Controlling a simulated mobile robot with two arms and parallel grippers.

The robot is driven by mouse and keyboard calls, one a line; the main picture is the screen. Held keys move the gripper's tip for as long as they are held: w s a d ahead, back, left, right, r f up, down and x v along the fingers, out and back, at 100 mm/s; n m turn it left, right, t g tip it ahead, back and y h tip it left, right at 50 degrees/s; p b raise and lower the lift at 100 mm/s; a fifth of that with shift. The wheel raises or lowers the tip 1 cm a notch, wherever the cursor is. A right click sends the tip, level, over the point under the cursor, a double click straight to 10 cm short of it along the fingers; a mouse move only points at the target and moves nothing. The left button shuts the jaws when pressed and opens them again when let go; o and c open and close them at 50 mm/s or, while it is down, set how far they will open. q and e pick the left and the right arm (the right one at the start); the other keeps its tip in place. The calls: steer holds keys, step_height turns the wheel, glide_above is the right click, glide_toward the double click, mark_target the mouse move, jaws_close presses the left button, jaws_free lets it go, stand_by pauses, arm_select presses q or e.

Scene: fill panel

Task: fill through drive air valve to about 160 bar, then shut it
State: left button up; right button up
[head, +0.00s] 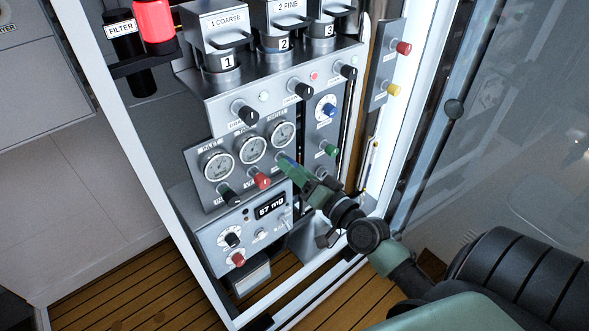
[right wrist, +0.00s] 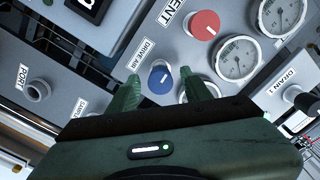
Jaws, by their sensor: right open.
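The drive air valve is a blue knob (right wrist: 161,79) with a white pointer mark, labelled DRIVE AIR in the right wrist view. My right gripper (right wrist: 160,90) is open, with one green finger on each side of the knob. I cannot tell whether either finger touches it. In the head view my right gripper (head: 297,170) reaches the lower right of the gauge panel and mostly covers that knob. Three round gauges (head: 250,150) sit above the panel's knobs; their needles are too small to read. My left gripper is not in view.
A red VENT knob (right wrist: 203,25) is beside the blue knob. A DRAIN 1 knob (right wrist: 303,101) and a PORT fitting (right wrist: 38,90) lie further off. Below the gauges is a box with a lit display (head: 270,206). A glass door (head: 480,120) stands at the right.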

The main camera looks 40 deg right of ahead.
steer(key=s+b, duration=0.2)
steer(key=s, duration=0.5)
steer(key=shift+s+d, duration=0.2)
steer(key=shift+d, duration=0.1)
stand_by(5.9)
steer(key=w+n+y+p, duration=0.1)
steer(key=w+n+p, duration=0.2)
steer(key=w+n, duration=0.4)
steer(key=shift+w+a+p, duration=0.25)
steer(key=shift+w+p, duration=0.15)
steer(key=shift+w, duration=0.15)
